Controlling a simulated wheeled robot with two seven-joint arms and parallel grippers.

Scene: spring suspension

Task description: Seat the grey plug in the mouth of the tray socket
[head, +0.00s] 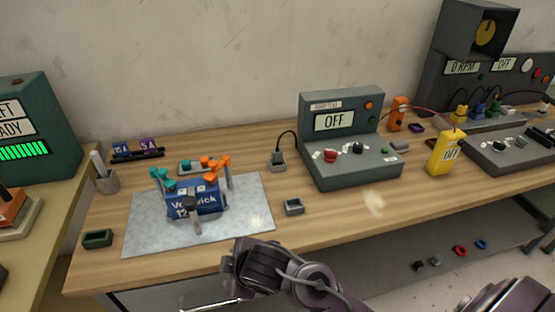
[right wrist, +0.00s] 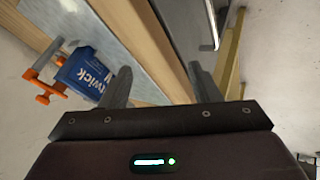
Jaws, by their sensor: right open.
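A small grey open-topped block (head: 293,206), which may be the tray socket, sits on the bench right of the metal mat. A grey plug-like piece (head: 278,158) with a black cable stands upright behind it, on or in a small base; I cannot tell for certain that it is the task's plug. My right gripper (right wrist: 160,85) is open and empty in the right wrist view. It is by the bench's front edge, left of and nearer than the small block; my right wrist shows at the bottom of the head view. My left gripper is not in view.
A blue battery (head: 205,199) with orange and teal clamps stands on the metal mat (head: 250,215). A grey test unit reading OFF (head: 350,175) stands right of it. A yellow meter (head: 446,152) is farther right. The bench front right of the small block is clear.

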